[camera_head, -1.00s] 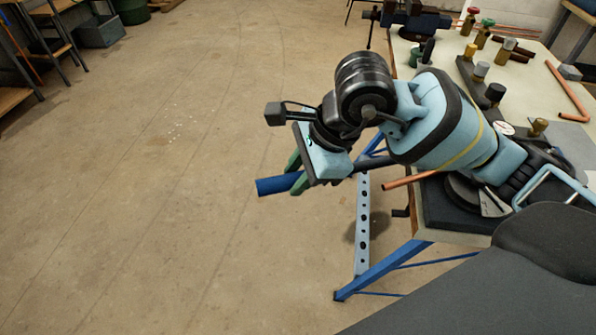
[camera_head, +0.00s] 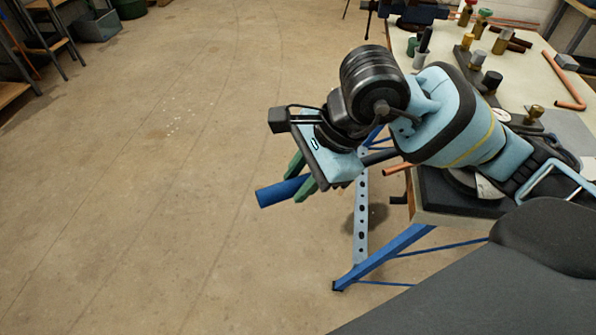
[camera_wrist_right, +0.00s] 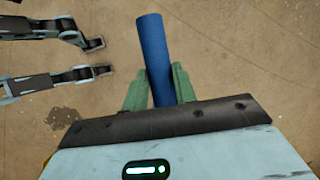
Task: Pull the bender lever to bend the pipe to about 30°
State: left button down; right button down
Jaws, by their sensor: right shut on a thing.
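The bender lever ends in a blue grip (camera_head: 284,190) that sticks out past the bench's left edge. In the right wrist view the blue grip (camera_wrist_right: 154,50) runs between two green fingers. My right gripper (camera_head: 302,178) is shut on the lever grip; it also shows in the right wrist view (camera_wrist_right: 161,88). The bender (camera_head: 470,182) sits at the near bench corner, mostly hidden behind my right arm. The copper pipe (camera_head: 398,168) shows only as a short end beside the bender, so its bend angle cannot be told. My left gripper is not in view.
The workbench (camera_head: 520,80) carries several fittings, a vise (camera_head: 415,14) and a bent copper pipe (camera_head: 568,85). The floor (camera_head: 150,200) to the left is clear. A grey bin (camera_head: 98,25) stands far left.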

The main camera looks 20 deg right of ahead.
jog(key=shift+s+a+f, duration=0.1)
jog(key=shift+s, duration=0.15)
jog(key=c, duration=1.5)
grip_release()
jog(key=o, duration=0.4)
jog(key=shift+s, duration=0.1)
jog(key=shift+v, duration=4.05)
